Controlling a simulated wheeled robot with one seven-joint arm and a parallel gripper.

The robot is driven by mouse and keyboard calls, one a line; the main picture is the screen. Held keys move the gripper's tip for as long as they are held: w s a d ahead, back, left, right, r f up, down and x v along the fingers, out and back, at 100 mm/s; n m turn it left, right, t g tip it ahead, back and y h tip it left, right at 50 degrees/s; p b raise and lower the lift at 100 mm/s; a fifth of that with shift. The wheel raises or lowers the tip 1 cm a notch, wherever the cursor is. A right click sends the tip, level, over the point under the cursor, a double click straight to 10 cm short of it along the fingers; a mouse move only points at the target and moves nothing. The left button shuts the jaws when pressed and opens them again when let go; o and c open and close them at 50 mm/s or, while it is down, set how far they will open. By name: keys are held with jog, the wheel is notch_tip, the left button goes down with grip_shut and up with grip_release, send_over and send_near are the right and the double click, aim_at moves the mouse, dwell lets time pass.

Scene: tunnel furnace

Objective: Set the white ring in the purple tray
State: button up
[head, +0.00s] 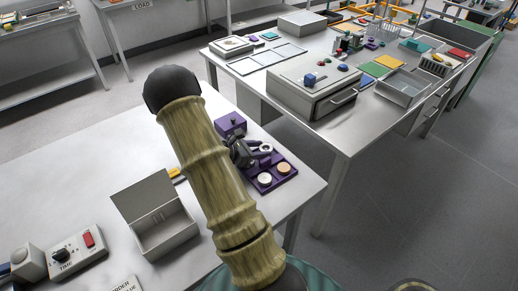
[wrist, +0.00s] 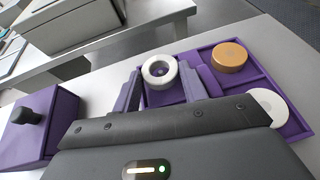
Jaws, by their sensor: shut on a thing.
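The white ring (wrist: 160,70) is a thick ring with a dark hole, held between the two fingers of my gripper (wrist: 161,78) in the wrist view. It also shows in the head view (head: 266,147). The purple tray (wrist: 292,128) lies under and beyond it, with raised dividers. A gold-tan disc (wrist: 229,56) and a flat white disc (wrist: 267,106) sit in other compartments. The ring is over a compartment at the tray's left in the wrist view. I cannot tell whether it touches the floor. In the head view my gripper (head: 255,153) is at the tray (head: 282,179), partly hidden by my arm.
A purple box with a dark knob (wrist: 38,130) stands left of my gripper in the wrist view. An open grey box (head: 160,222) and a timer box (head: 77,248) are on the same table. Another bench with a drawer unit (head: 314,85) stands beyond.

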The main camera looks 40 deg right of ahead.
dwell(0.4)
jog(key=o, duration=1.4)
jog(key=shift+f, duration=0.1)
jog(key=shift+c, duration=0.2)
notch_tip(320, 180, up, 7)
jog(key=p, duration=0.5)
jog(key=shift+r, duration=0.2)
